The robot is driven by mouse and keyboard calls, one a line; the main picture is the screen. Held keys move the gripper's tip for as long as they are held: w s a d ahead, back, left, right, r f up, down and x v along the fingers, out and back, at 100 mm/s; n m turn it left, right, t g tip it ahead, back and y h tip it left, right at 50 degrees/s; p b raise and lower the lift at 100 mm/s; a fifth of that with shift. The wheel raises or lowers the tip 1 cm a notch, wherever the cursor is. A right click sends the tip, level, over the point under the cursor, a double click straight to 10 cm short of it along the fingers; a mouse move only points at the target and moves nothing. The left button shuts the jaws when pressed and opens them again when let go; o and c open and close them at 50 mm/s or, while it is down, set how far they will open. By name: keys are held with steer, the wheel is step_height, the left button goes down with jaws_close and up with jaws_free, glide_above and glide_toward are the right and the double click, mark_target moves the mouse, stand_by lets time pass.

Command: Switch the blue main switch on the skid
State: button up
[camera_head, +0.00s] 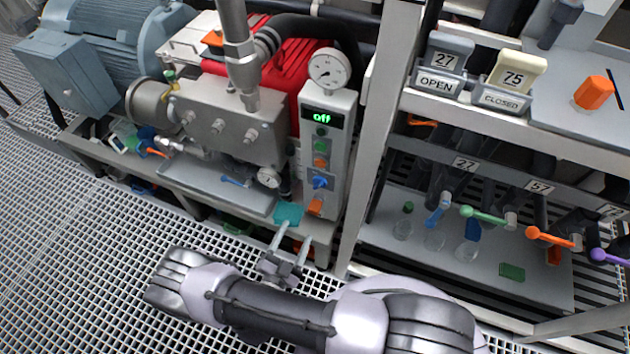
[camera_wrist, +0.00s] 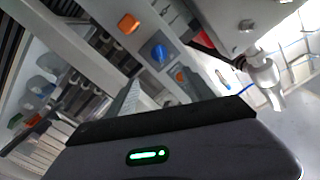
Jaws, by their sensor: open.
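The blue main switch (camera_head: 320,182) is a blue knob on the grey control panel (camera_head: 331,130) of the skid, between an orange button above (camera_head: 320,162) and another orange one below (camera_head: 315,206). In the wrist view the blue knob (camera_wrist: 159,53) shows at the upper middle, beyond the fingers. My gripper (camera_head: 291,238) is open and empty, below and a little left of the switch, apart from it. A teal object (camera_head: 288,215) shows just beyond the fingertips.
A pressure gauge (camera_head: 329,68) tops the panel. A white frame post (camera_head: 378,130) stands to its right. Further right are coloured valve handles (camera_head: 483,215) and plates marked OPEN (camera_head: 437,84) and CLOSED (camera_head: 502,98). Grating floor (camera_head: 70,250) is clear at left.

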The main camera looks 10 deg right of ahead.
mark_target(318, 187)
steer(key=b+x, duration=0.4)
steer(key=x, duration=1.2)
steer(key=shift+w+d+f+b, duration=0.1)
steer(key=shift+f+b, duration=0.05)
steer(key=shift+b, duration=0.25)
steer(key=shift+w+d, duration=0.2)
steer(key=shift+w, duration=0.15)
steer(key=c, duration=1.3)
